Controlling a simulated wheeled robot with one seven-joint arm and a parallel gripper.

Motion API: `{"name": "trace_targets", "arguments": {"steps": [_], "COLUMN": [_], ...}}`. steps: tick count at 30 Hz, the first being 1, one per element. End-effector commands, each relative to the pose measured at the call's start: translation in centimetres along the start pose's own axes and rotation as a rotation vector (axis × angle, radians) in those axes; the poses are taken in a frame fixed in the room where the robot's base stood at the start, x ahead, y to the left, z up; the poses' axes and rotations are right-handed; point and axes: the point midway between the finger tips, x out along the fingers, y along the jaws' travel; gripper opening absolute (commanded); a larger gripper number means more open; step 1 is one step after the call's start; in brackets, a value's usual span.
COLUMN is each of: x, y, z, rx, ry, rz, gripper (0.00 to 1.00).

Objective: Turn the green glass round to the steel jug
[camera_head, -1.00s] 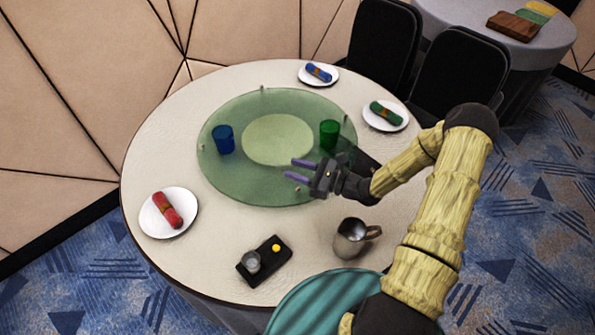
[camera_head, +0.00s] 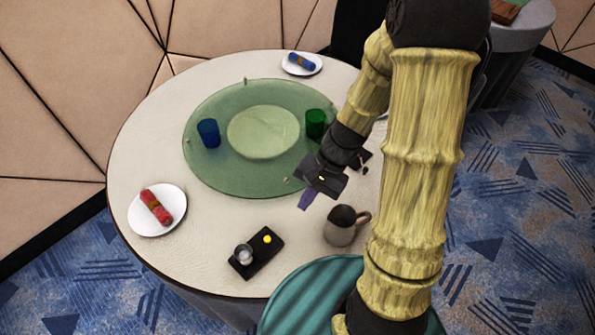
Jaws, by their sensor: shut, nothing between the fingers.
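The green glass (camera_head: 315,122) stands upright at the right side of the round green glass turntable (camera_head: 215,178). The steel jug (camera_head: 341,226) stands on the white table at the front right, off the turntable, with its handle to the right. My gripper (camera_head: 307,199) is shut and empty, over the turntable's front right edge. It is between the green glass and the jug, and apart from both. Small pegs (camera_head: 245,81) stand at the turntable's rim; a dark piece by my wrist is partly hidden.
A blue glass (camera_head: 209,133) stands on the turntable's left side. A plate with a red napkin (camera_head: 156,207) lies left, and one with a blue napkin (camera_head: 301,62) at the back. A black tray (camera_head: 256,253) lies in front. A teal chair (camera_head: 318,290) is nearest.

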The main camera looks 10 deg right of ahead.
Motion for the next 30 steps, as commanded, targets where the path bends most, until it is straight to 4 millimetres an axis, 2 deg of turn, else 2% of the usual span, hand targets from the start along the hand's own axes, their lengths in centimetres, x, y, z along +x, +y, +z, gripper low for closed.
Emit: {"name": "trace_targets", "arguments": {"steps": [6,12,15,30], "x": [-4.6,-8.7,-9.8,-10.3], "y": [1.9,2.3,2.3,2.3], "z": [0.7,1.2,1.4,1.5], "rx": [-0.292,-0.529,-0.598,-0.628], "ry": [0.267,0.481,0.542,0.566], "rz": [0.189,0.297,0.322,0.334], "gripper": [0.0,0.0,0.0,0.0]}}
